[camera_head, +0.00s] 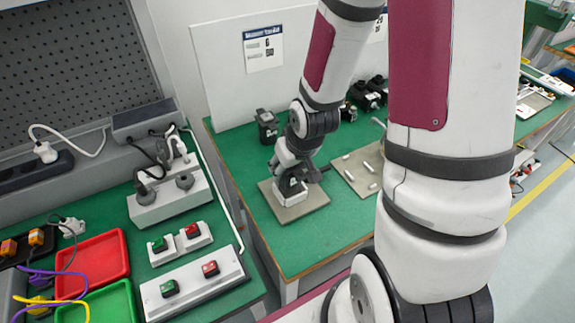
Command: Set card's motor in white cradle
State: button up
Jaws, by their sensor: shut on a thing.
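My gripper (291,177) points down over the left end of the green bench. It is shut on a dark motor (293,184), mostly hidden by the fingers. The motor is at the white cradle (290,197), which stands on a beige plate (312,203). I cannot tell whether the motor rests fully in the cradle. A card (263,49) with a small dark motor picture is on the white back panel. A second card is partly hidden behind my arm.
A black motor (267,126) stands upright behind my gripper. Several more black motors (368,92) lie at the back. A second beige plate (356,176) with small white pieces is to the right. Red (98,258) and green trays and switch boxes are on the left bench.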

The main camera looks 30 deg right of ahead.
jog(key=shift+f, duration=0.15)
jog(key=shift+f+b, duration=0.3)
jog(key=shift+f, duration=0.85)
jog(key=shift+f, duration=0.35)
dwell(0.4)
jog(key=o, duration=1.3)
jog(key=shift+o, duration=0.2)
jog(key=shift+r, duration=5)
